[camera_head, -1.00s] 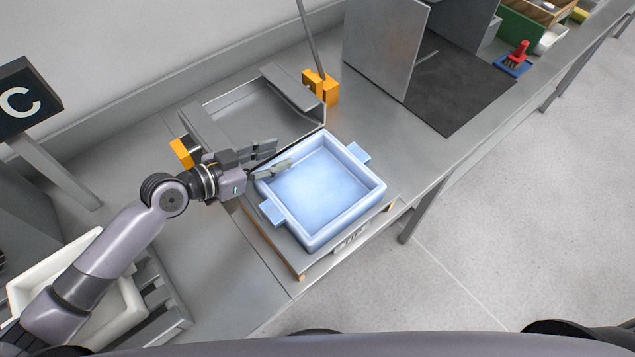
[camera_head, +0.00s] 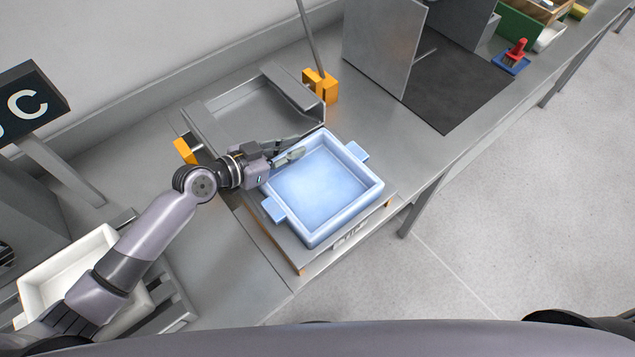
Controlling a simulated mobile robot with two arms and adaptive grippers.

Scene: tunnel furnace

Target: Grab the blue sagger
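The blue sagger (camera_head: 318,185) is a square, light-blue open tray with a tab handle on its left side and another on its upper right side. It sits on a low metal platform (camera_head: 302,262) on the bench. My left gripper (camera_head: 303,147) is at the sagger's upper left wall. Its fingers are apart, one reaching over the inside and the other outside the rim. I cannot tell whether they touch the wall. My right gripper is not in view.
A metal frame with orange blocks (camera_head: 321,86) stands behind the sagger. A white tray (camera_head: 42,283) and a sign marked C (camera_head: 30,101) are at the left. Open floor lies at the right.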

